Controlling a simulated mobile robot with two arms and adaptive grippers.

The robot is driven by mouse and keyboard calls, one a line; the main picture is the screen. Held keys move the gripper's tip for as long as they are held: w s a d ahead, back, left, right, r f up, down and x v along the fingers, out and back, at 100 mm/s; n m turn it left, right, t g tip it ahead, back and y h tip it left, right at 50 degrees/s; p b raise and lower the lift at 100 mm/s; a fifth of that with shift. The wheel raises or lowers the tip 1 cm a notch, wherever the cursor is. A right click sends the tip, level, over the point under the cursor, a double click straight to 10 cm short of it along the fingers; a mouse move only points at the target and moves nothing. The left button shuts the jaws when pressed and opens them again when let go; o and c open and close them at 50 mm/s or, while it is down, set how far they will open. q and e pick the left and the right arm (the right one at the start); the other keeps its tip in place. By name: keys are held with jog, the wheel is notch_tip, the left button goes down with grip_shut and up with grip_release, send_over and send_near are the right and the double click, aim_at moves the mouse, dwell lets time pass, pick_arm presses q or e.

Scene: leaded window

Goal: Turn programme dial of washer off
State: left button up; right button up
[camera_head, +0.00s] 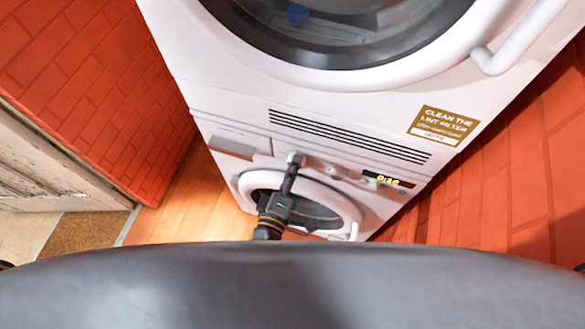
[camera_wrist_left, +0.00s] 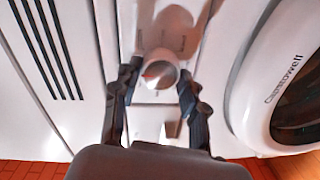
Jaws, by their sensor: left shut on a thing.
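The white washer (camera_head: 238,125) stands below another white machine. Its programme dial (camera_head: 295,158) is a light round knob on the front panel, above the round door (camera_head: 345,208). My left gripper (camera_head: 292,168) is at the dial from the front. In the left wrist view the dial (camera_wrist_left: 160,72) sits between the two dark fingertips of my left gripper (camera_wrist_left: 160,80), which is shut on it. The dial's face has a pale and a reddish part; its exact setting is too blurred to read. A lit display (camera_head: 387,181) shows on the right of the panel. My right gripper is not in view.
The upper machine (camera_head: 350,95) has a large round door and a handle (camera_head: 515,40) at upper right. The washer door (camera_wrist_left: 285,85) is close beside the gripper in the wrist view. A red brick wall (camera_head: 90,80) stands left; wooden floor (camera_head: 180,210) is free there.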

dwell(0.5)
pick_arm(q)
jog(key=o, duration=1.2)
jog(key=shift+c, duration=0.2)
jog(key=v, duration=1.2)
